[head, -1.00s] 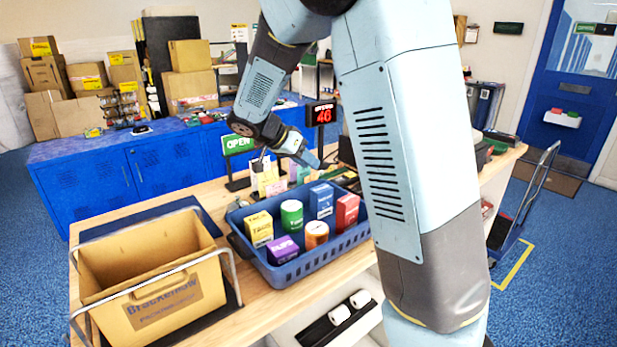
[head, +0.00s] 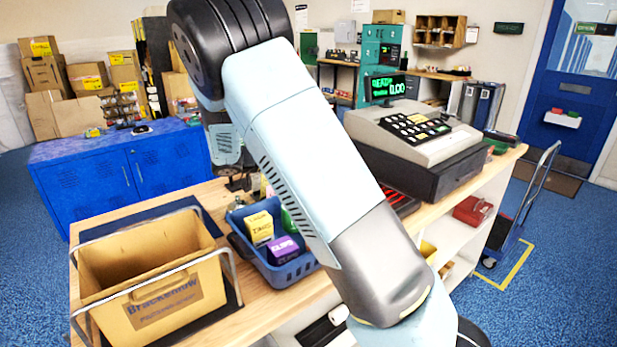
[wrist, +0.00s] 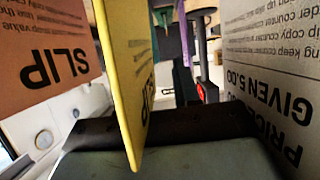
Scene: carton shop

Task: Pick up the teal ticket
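A yellow slip (wrist: 126,70) stands edge-on close to the camera. An orange slip (wrist: 45,45) is on the left and a grey printed slip (wrist: 275,70) on the right. A dark block fills the bottom of the wrist view; I cannot tell whether it is my gripper. In the head view my arm hides the gripper and most slips.
A blue basket (head: 285,274) with small boxes stands on the counter, partly behind my arm. An open carton (head: 165,300) in a wire frame is at the left. A cash register (head: 415,150) stands to the right. A blue cabinet (head: 120,170) is behind.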

